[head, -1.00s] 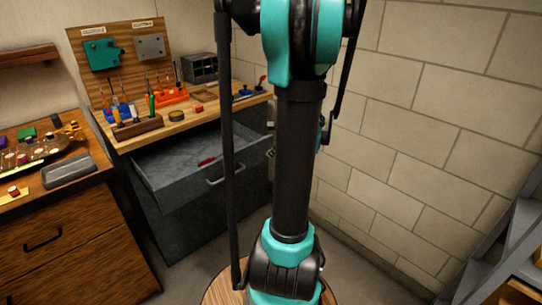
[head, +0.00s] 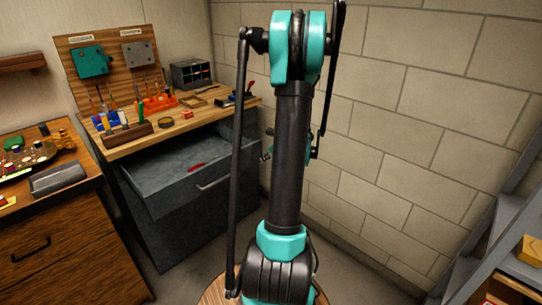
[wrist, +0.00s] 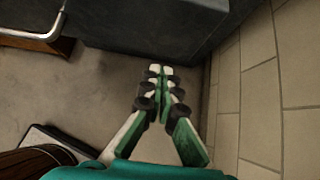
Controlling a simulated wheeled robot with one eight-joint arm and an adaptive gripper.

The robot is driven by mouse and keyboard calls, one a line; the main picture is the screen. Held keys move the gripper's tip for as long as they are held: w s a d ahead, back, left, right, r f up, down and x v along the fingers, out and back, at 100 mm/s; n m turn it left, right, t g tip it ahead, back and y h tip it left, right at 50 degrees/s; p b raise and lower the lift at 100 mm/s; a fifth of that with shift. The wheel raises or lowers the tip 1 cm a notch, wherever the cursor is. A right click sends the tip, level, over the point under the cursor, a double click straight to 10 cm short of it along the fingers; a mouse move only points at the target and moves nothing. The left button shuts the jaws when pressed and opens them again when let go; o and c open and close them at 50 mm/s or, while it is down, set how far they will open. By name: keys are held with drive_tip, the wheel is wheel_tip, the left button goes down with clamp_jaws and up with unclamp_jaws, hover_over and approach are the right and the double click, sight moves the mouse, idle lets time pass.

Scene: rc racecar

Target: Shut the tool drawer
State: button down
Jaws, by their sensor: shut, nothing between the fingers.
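The grey tool drawer (head: 176,200) stands pulled out below the wooden workbench top in the head view, with a small red item inside. Its metal handle (head: 213,182) is on the front. My gripper (wrist: 160,72) is shut and empty in the wrist view, its fingertips by a dark grey surface (wrist: 140,25). I cannot tell whether they touch it. A metal handle (wrist: 35,36) shows at the upper left there. In the head view my gripper (head: 267,152) shows only in part, to the right of the drawer, with my arm hiding the rest.
The workbench (head: 190,127) carries screwdrivers, orange and blue holders and a grey organiser (head: 190,74). A wooden cabinet (head: 60,245) stands at left. A block wall (head: 420,130) closes the right side. Grey shelving (head: 485,240) stands at far right. Bare floor (wrist: 85,90) lies below my gripper.

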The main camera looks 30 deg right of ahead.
sight(254, 158)
drive_tip(key=w, duration=0.2)
drive_tip(key=w+a, duration=0.1)
drive_tip(key=shift+w+a+f, duration=0.1)
drive_tip(key=shift+w+f, duration=0.1)
drive_tip(key=shift+f, duration=0.05)
drive_tip(key=shift+w+a, duration=0.15)
drive_tip(key=shift+w, duration=0.3)
drive_tip(key=w+a, duration=0.3)
drive_tip(key=w, duration=0.7)
drive_tip(key=w+a, duration=0.3)
drive_tip(key=w, duration=0.7)
drive_tip(key=w+a, duration=0.4)
drive_tip(key=w, duration=0.6)
drive_tip(key=shift+w, duration=0.15)
drive_tip(key=shift+w+r, duration=0.1)
drive_tip(key=shift+w, duration=0.25)
drive_tip(key=shift+a, duration=0.1)
